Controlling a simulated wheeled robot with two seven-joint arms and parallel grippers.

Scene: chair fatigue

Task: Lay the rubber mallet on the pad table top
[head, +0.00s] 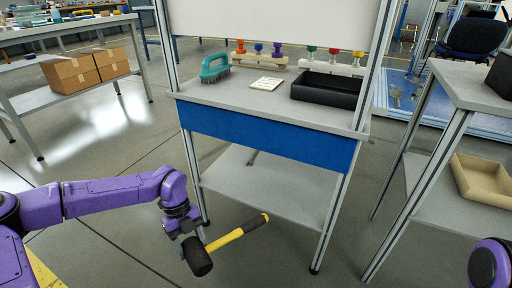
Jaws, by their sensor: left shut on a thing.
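My left gripper (188,238) is shut on the rubber mallet (236,236) near its black head. The mallet has a yellow handle with a black end, which points right and slightly up. It is held low in front of the middle table, below the level of its top. This table has a grey top (235,96) and a blue front panel (260,137); I take it for the pad table. My right gripper is out of view; only a purple part of my right arm shows at the lower right.
On the middle table stand a teal brush (214,68), a light flat piece (266,84), a black tray (327,90) and racks with several coloured knobs. The top's front left is bare. A grey side table (478,84) stands right, cardboard boxes (72,75) left.

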